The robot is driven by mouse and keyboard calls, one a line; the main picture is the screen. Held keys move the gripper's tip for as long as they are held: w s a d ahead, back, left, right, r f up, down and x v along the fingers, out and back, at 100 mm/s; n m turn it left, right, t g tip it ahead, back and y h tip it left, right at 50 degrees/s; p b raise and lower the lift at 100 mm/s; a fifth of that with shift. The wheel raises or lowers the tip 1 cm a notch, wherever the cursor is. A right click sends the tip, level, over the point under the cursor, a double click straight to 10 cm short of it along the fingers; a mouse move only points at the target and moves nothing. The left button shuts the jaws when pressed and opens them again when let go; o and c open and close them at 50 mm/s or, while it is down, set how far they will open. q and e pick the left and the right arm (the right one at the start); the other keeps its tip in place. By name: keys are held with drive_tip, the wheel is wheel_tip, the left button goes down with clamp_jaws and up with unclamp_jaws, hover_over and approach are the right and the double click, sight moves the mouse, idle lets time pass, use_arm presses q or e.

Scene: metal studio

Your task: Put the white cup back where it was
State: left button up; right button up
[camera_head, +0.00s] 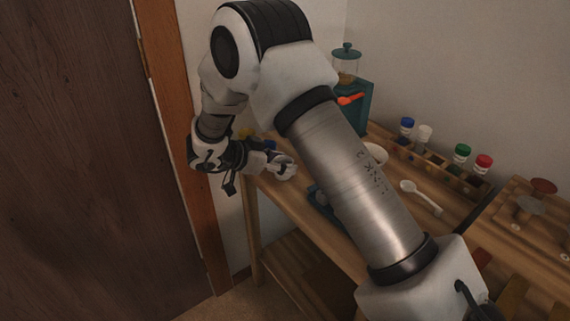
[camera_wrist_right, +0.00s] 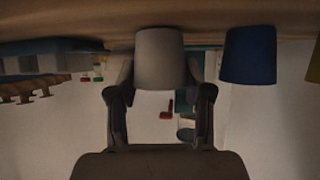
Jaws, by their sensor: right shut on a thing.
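The white cup (camera_wrist_right: 159,58) stands between the fingers of my right gripper (camera_wrist_right: 160,92) in the right wrist view, which shows the scene upside down. The gripper is shut on it. The cup's base is level with that of the neighbouring blue cup, at or close to the tabletop; I cannot tell whether it touches. In the head view my right gripper (camera_head: 280,165) is at the far left end of the wooden table (camera_head: 290,200), with the cup mostly hidden by the fingers. My left gripper is not in view.
A blue cup (camera_wrist_right: 248,55) stands beside the white cup, with a small gap; a yellow cup (camera_head: 245,132) is beyond it. A blue tray (camera_head: 325,212), partly behind my arm, a white bowl (camera_head: 375,154), a spoon (camera_head: 421,196) and a jar rack (camera_head: 440,170) occupy the table.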

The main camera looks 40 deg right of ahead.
drive_tip(key=shift+a+r, duration=0.1)
drive_tip(key=shift+a, duration=0.05)
drive_tip(key=o, duration=1)
drive_tip(key=shift+f, duration=0.25)
drive_tip(key=shift+r, duration=0.1)
drive_tip(key=shift+r, duration=0.2)
drive_tip(key=p+v, duration=0.1)
drive_tip(key=v, duration=1)
drive_tip(key=shift+w+a+p, duration=0.1)
drive_tip(key=shift+a+p, duration=0.25)
drive_tip(key=shift+a, duration=0.05)
